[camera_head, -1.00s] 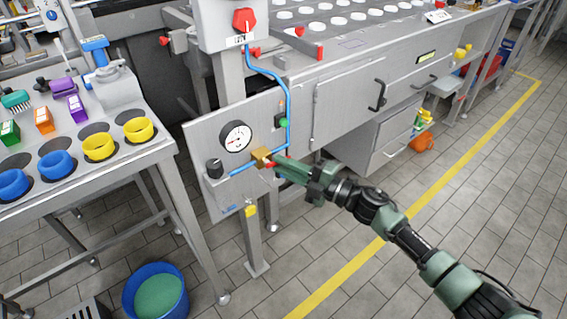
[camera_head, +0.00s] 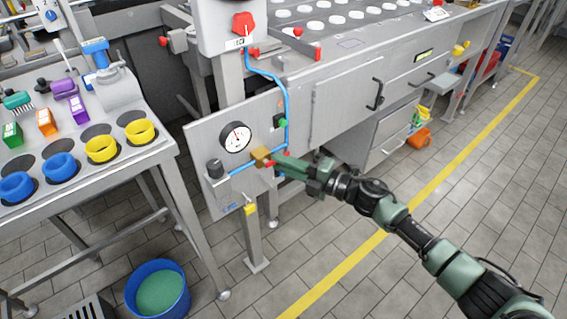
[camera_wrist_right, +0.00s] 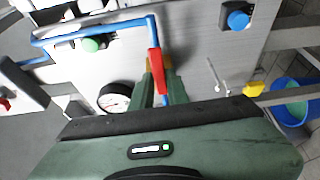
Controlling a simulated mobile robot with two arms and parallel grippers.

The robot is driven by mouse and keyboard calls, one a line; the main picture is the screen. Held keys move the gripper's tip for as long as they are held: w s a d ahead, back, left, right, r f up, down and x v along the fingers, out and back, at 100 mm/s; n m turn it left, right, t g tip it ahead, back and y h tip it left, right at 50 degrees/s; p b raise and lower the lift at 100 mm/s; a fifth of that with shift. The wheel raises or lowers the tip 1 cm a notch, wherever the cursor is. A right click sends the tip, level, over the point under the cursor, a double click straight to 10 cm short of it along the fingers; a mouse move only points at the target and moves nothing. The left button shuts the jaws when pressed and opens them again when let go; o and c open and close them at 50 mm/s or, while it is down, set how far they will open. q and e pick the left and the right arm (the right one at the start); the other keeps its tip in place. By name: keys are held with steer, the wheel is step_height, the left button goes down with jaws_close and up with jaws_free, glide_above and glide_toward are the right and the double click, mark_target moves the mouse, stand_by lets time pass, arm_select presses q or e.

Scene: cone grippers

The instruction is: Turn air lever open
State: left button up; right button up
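The air lever, a small red handle (camera_wrist_right: 156,72), sits on a brass valve (camera_head: 261,156) in a blue pipe on the grey panel (camera_head: 205,140). In the wrist view the lever lies roughly in line with the blue pipe. My right gripper (camera_head: 278,163) reaches the valve from the right. In the wrist view its two green fingers (camera_wrist_right: 160,95) stand on either side of the lever, with a strip of blue pipe also showing between them. Contact with the lever is not clear. In the head view the gripper hides part of the lever. My left gripper is not in view.
A gauge (camera_head: 236,137), a black knob (camera_head: 215,168) and a green button (camera_head: 282,121) are close around the valve. A red knob (camera_head: 243,22) is above. A table with coloured cups (camera_head: 140,132) stands left, and a blue bucket (camera_head: 158,289) is on the floor.

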steer(key=o, duration=0.3)
steer(key=v, duration=0.8)
steer(key=shift+w, duration=0.1)
